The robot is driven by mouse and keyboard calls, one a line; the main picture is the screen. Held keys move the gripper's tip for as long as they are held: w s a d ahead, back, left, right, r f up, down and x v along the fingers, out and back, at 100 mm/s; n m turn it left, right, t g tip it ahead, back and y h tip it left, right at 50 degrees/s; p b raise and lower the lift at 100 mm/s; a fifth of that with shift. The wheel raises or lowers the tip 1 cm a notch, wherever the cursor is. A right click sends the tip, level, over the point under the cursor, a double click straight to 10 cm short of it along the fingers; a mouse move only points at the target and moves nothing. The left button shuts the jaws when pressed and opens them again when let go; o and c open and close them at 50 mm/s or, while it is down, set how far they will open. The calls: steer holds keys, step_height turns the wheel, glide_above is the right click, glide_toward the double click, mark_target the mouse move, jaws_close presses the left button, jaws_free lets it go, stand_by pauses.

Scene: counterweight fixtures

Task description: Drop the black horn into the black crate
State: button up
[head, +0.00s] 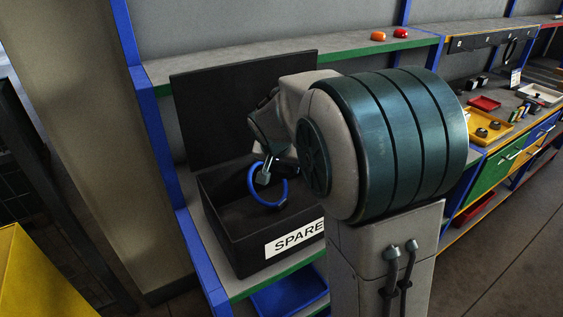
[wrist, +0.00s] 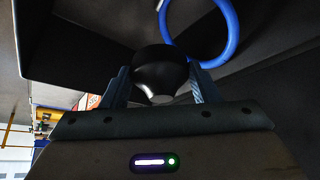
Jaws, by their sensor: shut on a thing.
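My gripper (wrist: 160,76) is shut on the black horn (wrist: 158,70), a rounded dark piece with a flat end, held between the two fingers in the wrist view. In the head view my gripper (head: 264,174) hangs over the open black crate (head: 228,242), which bears a white label reading SPARE. The horn cannot be made out there against the dark crate. The crate's lid (head: 210,110) stands upright behind it. The crate's dark inside fills much of the wrist view beyond the horn.
A blue ring (head: 281,196) shows at the gripper, within the crate's outline; I cannot tell whether it touches the horn. It also shows in the wrist view (wrist: 233,35). My arm hides the crate's right side. Shelves with trays (head: 487,127) stand at right.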

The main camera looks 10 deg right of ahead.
steer(key=o, duration=1.2)
steer(key=shift+c, duration=0.2)
steer(key=shift+r, duration=0.15)
steer(key=b+v, duration=0.2)
steer(key=v, duration=1.1)
steer(key=shift+s+r+b, duration=0.2)
steer(key=shift+r+b, duration=0.15)
steer(key=s+d+f+n+g+y, duration=0.1)
steer(key=s+f+n, duration=0.1)
steer(key=s+f, duration=0.4)
steer(key=s+d+f+n+y, duration=0.1)
steer(key=s+f, duration=0.5)
steer(key=s, duration=0.9)
steer(key=shift+d+f+n+g+y, duration=0.35)
steer(key=shift+d+n, duration=0.3)
steer(key=shift+n, duration=0.55)
